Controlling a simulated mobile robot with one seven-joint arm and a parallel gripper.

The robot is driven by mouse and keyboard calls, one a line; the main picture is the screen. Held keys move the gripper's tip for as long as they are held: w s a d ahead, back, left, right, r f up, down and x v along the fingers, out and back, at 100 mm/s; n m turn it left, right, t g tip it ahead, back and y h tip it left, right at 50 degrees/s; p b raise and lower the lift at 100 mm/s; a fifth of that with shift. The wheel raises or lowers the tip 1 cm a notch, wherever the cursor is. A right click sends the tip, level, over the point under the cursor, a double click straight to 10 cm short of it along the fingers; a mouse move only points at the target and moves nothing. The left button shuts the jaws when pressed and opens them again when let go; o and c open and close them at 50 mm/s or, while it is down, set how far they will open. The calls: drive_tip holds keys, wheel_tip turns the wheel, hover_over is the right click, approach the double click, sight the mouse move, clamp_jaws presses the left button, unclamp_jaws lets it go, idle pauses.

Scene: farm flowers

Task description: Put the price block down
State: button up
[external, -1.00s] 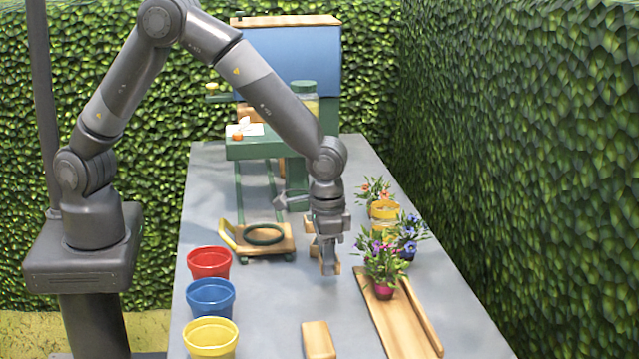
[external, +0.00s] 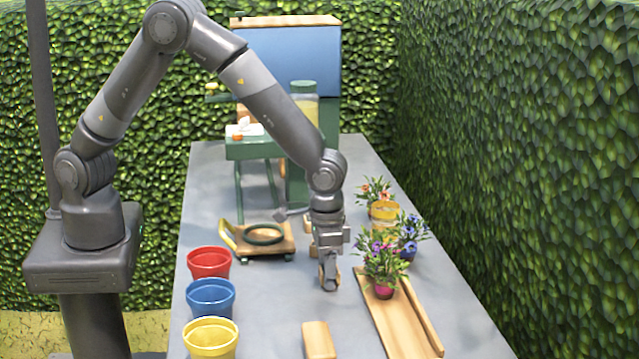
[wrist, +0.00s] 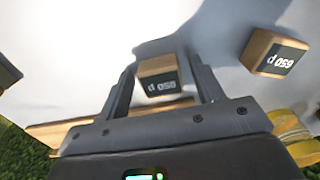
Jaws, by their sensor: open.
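A small wooden price block with a dark label (wrist: 158,75) lies between the two fingers of my gripper in the wrist view. My gripper (wrist: 160,90) is open, with a finger on each side of the block. I cannot tell whether either finger touches it. In the external view my gripper (external: 328,282) points down, low over the grey table, left of the wooden tray. The block between the fingers is mostly hidden there. A second labelled price block (wrist: 275,52) sits to the right in the wrist view.
Red (external: 209,263), blue (external: 211,298) and yellow (external: 211,338) pots line the left table edge. A wooden tray (external: 398,325) with a potted flower (external: 384,270) is to the right. A wooden block (external: 318,340) lies in front. A wheeled wooden board (external: 265,240) stands behind left.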

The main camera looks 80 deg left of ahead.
wheel_tip(320, 180, up, 12)
drive_tip(key=s+a+r+t, duration=0.1)
drive_tip(key=s+a+r, duration=0.2)
drive_tip(key=a+r, duration=0.4)
drive_tip(key=s+a+r+t+h, duration=0.1)
drive_tip(key=s+a+r+t, duration=0.1)
drive_tip(key=s+a+r, duration=0.55)
drive_tip(key=s+a+t, duration=0.1)
drive_tip(key=s+a, duration=0.1)
drive_tip(key=s, duration=0.3)
drive_tip(key=s+a+r, duration=0.1)
drive_tip(key=s+a, duration=0.2)
drive_tip(key=s, duration=0.3)
drive_tip(key=s+a+r+t+y, duration=0.1)
drive_tip(key=s+a, duration=0.1)
drive_tip(key=s, duration=0.4)
drive_tip(key=shift+a+t, duration=0.25)
drive_tip(key=shift+t, duration=0.05)
drive_tip(key=shift+r, duration=0.1)
